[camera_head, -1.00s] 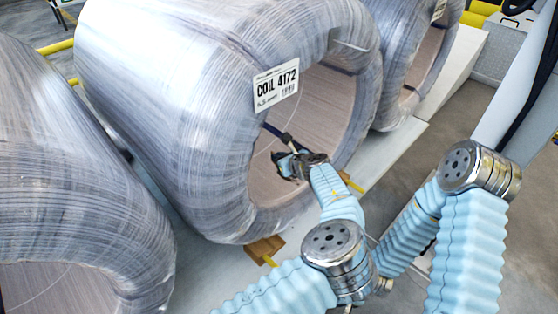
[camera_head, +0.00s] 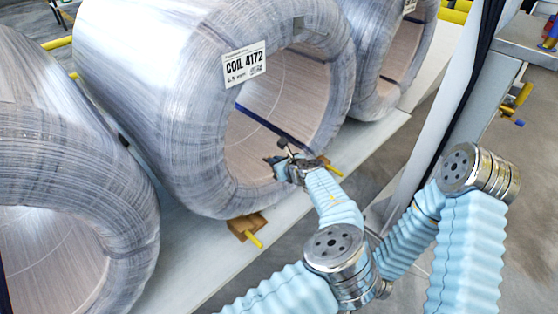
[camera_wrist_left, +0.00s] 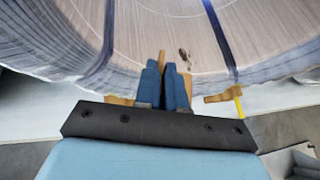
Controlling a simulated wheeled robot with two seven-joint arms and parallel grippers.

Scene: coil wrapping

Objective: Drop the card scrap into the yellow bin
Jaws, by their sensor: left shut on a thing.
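My left gripper (camera_head: 282,165) is in front of the lower right part of the wrapped coil's open core, under the label "COIL 4172". It also shows in the left wrist view (camera_wrist_left: 165,72), with its two blue fingers close together. A thin tan sliver (camera_wrist_left: 161,58) shows at the fingertips; it looks like the card scrap, but most of it is hidden. In the head view, the small dark shape at the gripper is too small to tell apart. My right arm shows at the right, but its gripper is out of view. I see no yellow bin clearly.
The coil (camera_head: 190,90) stands on a pale platform (camera_head: 215,275), with other coils on both sides. A wooden chock (camera_head: 246,227) with a yellow handle sits under its front edge. A grey bench (camera_head: 525,45) stands at the right. Grey floor (camera_head: 500,265) is open there.

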